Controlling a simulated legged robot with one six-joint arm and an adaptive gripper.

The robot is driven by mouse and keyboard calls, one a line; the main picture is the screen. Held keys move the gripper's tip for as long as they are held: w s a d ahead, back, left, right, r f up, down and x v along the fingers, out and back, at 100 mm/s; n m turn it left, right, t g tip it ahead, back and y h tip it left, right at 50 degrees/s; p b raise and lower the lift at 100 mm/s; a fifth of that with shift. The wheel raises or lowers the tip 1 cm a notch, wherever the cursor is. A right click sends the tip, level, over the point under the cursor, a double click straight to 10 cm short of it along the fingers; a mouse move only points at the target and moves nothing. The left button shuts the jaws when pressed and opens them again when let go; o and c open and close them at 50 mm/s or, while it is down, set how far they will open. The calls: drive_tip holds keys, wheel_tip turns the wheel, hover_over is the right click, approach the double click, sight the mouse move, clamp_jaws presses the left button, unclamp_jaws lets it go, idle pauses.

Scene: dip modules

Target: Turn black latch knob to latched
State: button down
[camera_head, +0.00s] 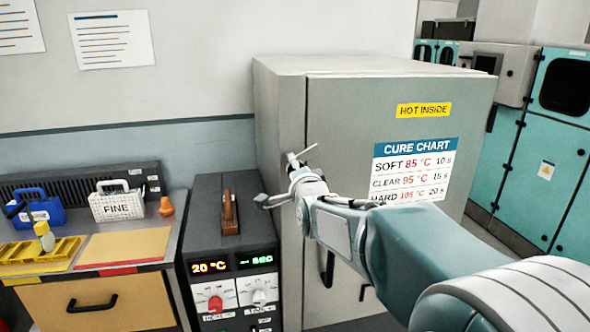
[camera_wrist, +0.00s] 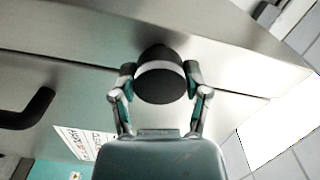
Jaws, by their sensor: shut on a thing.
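The black latch knob (camera_wrist: 160,84) is round with a pale band across it and shows in the wrist view, at the seam of the grey metal cabinet door (camera_head: 350,115). My gripper (camera_wrist: 160,78) has one finger on each side of the knob and is shut on it. In the head view my gripper (camera_head: 283,180) is at the left edge of the cabinet front, and I cannot make out the knob there. Which way the knob points relative to a latched mark cannot be told.
A black door handle (camera_head: 327,268) sits below my gripper; it also shows in the wrist view (camera_wrist: 28,110). A dark control box (camera_head: 229,220) with red and white knobs stands left of the cabinet. A bench with baskets (camera_head: 117,205) is farther left.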

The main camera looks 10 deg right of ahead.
drive_tip(key=m, duration=0.4)
drive_tip(key=shift+f, duration=0.1)
drive_tip(key=shift+m, duration=0.9)
drive_tip(key=shift+f, duration=0.15)
drive_tip(key=shift+c, duration=0.5)
unclamp_jaws()
drive_tip(key=shift+d, duration=0.15)
drive_tip(key=shift+s, duration=0.3)
drive_tip(key=s, duration=1.1)
drive_tip(key=shift+s, duration=0.15)
